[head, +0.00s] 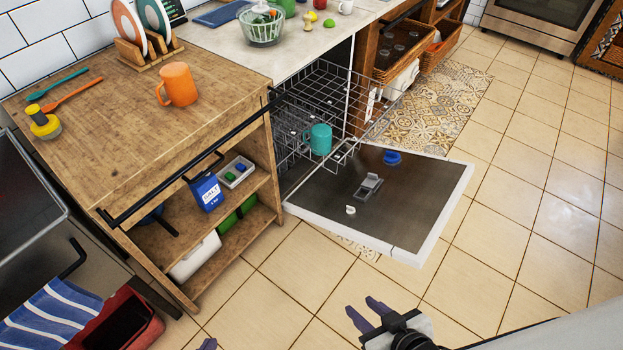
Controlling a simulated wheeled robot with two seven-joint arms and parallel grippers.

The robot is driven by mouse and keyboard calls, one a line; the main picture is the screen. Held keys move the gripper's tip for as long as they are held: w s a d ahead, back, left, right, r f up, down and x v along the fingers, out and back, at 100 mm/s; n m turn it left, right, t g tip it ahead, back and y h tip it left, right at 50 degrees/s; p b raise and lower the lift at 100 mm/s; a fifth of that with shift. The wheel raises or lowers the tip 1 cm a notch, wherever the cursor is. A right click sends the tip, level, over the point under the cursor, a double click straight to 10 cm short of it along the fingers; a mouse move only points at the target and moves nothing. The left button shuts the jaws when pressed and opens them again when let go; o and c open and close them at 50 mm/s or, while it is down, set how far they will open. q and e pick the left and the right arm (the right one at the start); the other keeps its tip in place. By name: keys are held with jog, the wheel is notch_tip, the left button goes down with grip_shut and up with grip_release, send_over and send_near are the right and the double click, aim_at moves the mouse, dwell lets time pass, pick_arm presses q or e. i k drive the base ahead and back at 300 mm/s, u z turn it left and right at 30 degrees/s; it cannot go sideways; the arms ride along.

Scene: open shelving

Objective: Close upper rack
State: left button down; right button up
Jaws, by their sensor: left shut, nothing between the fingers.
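The dishwasher stands under the white counter with its door (435,205) folded down flat. The upper rack (345,82) is a grey wire basket, pulled out of the dishwasher opening over the door. A teal mug (320,139) shows among the wires; I cannot tell which rack holds it. My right gripper (366,312) is at the bottom of the view, in front of the door and well apart from the rack. Its two purple fingers are spread and empty. Only the shut purple fingertip of my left gripper (207,344) shows at the bottom edge.
A wooden cart (150,115) with an orange mug (177,84) stands left of the dishwasher. A wooden drawer unit (405,52) stands to its right. A patterned mat (440,105) lies beside the door. The tiled floor on the right is clear.

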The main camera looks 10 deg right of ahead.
aim_at(384, 106)
jog(key=z, duration=0.75)
jog(key=i, duration=0.35)
jog(key=z, duration=0.65)
jog(key=i, duration=0.8)
jog(key=z, duration=0.15)
